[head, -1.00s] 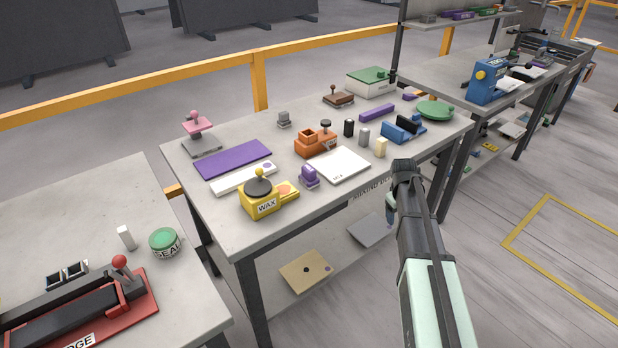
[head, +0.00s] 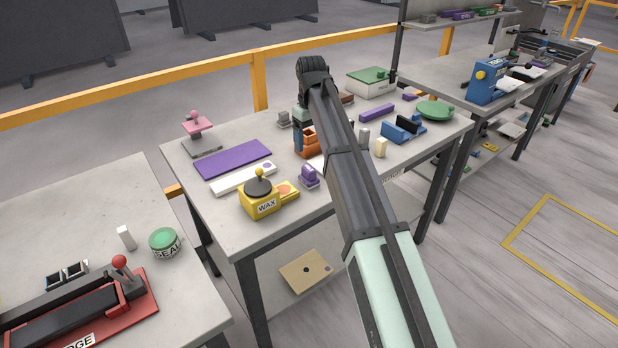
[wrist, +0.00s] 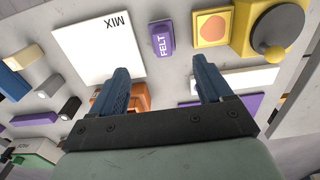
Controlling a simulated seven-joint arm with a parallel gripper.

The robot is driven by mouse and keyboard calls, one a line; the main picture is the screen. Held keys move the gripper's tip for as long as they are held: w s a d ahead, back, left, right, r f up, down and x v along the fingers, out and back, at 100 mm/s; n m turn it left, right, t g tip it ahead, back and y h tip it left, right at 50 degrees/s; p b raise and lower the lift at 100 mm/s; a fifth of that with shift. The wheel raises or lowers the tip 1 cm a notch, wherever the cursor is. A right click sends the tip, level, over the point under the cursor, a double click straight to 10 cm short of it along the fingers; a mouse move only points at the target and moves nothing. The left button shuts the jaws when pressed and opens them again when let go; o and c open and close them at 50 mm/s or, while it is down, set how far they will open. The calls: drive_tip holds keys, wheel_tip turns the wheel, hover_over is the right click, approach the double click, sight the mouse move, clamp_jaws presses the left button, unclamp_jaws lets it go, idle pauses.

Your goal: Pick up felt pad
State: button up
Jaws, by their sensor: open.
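A small purple block labelled FELT (wrist: 161,40) stands on the grey table, just beyond the gap between my fingertips in the wrist view. It also shows in the head view as a purple block (head: 309,177) beside the yellow WAX unit. A flat purple slab (head: 232,159) lies farther left; I cannot tell for certain which of these is the felt pad. My gripper (wrist: 163,72) is open and empty, pointing down above the table near the orange holder. In the head view my arm partly hides the middle of the table.
The orange holder (head: 308,143) is close beside my gripper. The yellow WAX unit (head: 262,198) has an upright knob. A white strip (head: 243,179) lies before the purple slab. A white MIX sheet (wrist: 97,48), small blocks and a blue unit (head: 404,129) crowd the rest.

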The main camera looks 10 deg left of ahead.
sight(309, 168)
drive_tip(key=f, duration=0.7)
drive_tip(key=shift+s+a+f, duration=0.15)
drive_tip(key=shift+a, duration=0.2)
drive_tip(key=shift+w+f, duration=0.15)
drive_tip(key=shift+f, duration=1.4)
drive_tip(key=shift+w+f, duration=0.15)
drive_tip(key=shift+f, duration=1.4)
drive_tip(key=c, duration=1.2)
